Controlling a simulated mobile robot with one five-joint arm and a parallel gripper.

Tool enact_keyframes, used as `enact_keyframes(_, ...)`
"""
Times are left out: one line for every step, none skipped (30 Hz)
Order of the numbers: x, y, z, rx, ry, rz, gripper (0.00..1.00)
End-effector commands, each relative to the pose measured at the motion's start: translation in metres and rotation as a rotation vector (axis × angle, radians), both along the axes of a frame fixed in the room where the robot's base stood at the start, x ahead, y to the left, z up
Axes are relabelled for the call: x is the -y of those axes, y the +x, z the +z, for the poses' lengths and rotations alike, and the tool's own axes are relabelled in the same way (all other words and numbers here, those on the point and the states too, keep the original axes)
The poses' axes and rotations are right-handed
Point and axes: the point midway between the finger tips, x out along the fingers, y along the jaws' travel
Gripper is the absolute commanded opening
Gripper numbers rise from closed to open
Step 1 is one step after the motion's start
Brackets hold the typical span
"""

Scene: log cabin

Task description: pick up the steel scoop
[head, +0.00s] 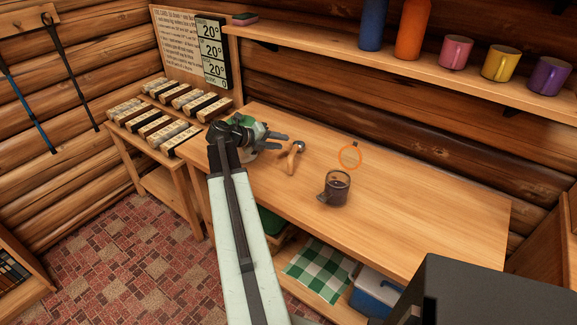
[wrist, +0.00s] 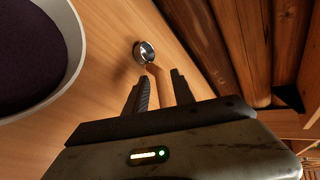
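The steel scoop (head: 291,158) lies on the wooden workbench (head: 420,215), just beyond and below my gripper's tips in the head view. It has a round steel bowl and a wooden handle. My gripper (head: 283,142) is open, with its two fingers apart. In the wrist view, the scoop's shiny bowl (wrist: 145,51) is beyond the fingertips. Its handle runs back toward the gap between the fingers (wrist: 158,84), and its near end is hidden by my gripper. I cannot tell whether either finger touches it.
A white-rimmed vessel (wrist: 77,45) with dark inside is close in the wrist view. A shelf (head: 400,68) with bottles and mugs hangs behind. The bench's right part is clear.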

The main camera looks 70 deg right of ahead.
Motion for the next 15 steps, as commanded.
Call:
enact_keyframes(-0.003,-0.011,-0.011,0.011,0.030,-0.045,0.30)
enact_keyframes(-0.006,-0.015,-0.014,0.016,0.044,-0.066,0.30)
enact_keyframes(-0.008,-0.019,-0.016,0.021,0.057,-0.083,0.30)
enact_keyframes(-0.009,-0.021,-0.017,0.023,0.063,-0.092,0.30)
enact_keyframes(-0.010,-0.022,-0.018,0.024,0.066,-0.096,0.30)
enact_keyframes(-0.010,-0.023,-0.018,0.024,0.068,-0.099,0.30)
enact_keyframes(-0.010,-0.023,-0.018,0.024,0.068,-0.099,0.30)
enact_keyframes(-0.009,-0.024,-0.020,0.025,0.067,-0.098,0.30)
enact_keyframes(-0.006,-0.026,-0.022,0.024,0.067,-0.098,0.30)
enact_keyframes(-0.004,-0.028,-0.025,0.024,0.067,-0.099,0.30)
enact_keyframes(-0.001,-0.030,-0.028,0.024,0.067,-0.098,0.30)
enact_keyframes(0.002,-0.033,-0.031,0.024,0.066,-0.097,0.30)
enact_keyframes(0.004,-0.034,-0.032,0.024,0.066,-0.096,0.30)
enact_keyframes(0.006,-0.036,-0.033,0.024,0.065,-0.095,0.30)
enact_keyframes(0.007,-0.037,-0.032,0.024,0.066,-0.095,0.30)
